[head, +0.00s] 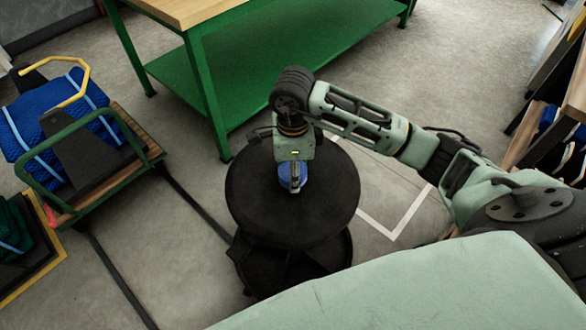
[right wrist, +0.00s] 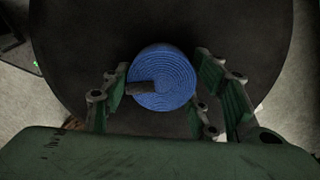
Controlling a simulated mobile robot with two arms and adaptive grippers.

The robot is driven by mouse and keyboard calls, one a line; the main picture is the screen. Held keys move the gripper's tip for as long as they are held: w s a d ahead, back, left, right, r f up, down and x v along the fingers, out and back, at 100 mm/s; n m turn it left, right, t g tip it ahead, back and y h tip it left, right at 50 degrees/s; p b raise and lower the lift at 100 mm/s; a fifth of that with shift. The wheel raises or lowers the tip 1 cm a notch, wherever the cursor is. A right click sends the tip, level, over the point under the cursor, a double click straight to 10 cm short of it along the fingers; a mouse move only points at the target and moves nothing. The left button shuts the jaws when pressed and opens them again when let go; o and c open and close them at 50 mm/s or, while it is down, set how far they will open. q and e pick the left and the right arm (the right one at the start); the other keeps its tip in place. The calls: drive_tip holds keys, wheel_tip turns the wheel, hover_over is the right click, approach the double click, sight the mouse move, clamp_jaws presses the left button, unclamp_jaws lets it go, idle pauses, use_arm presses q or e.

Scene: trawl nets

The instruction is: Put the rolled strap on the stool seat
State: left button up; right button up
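The rolled strap (right wrist: 172,83) is a blue flat coil with a dark tab on its top. In the head view the rolled strap (head: 285,176) shows partly behind my right gripper (head: 295,186), over the middle of the round black stool seat (head: 263,215). In the right wrist view my right gripper (right wrist: 160,92) has a finger at each side of the coil, close against its edges, with the dark seat (right wrist: 80,40) below. Whether the coil rests on the seat or is just above it is hard to tell. My left gripper is not in view.
A green workbench (head: 260,85) stands behind the stool. A trolley (head: 125,165) with a blue bundle (head: 50,115) is at the left. Wooden shelving (head: 570,100) stands at the right. White floor lines (head: 390,225) lie right of the stool.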

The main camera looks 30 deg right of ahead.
drive_tip(key=o, duration=0.4)
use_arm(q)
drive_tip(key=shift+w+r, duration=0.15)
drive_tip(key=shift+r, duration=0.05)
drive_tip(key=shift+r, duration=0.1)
use_arm(e)
drive_tip(key=shift+r, duration=0.1)
drive_tip(key=shift+r, duration=0.35)
wheel_tip(320, 180, up, 7)
drive_tip(key=shift+f+p, duration=0.1)
drive_tip(key=shift+p, duration=0.45)
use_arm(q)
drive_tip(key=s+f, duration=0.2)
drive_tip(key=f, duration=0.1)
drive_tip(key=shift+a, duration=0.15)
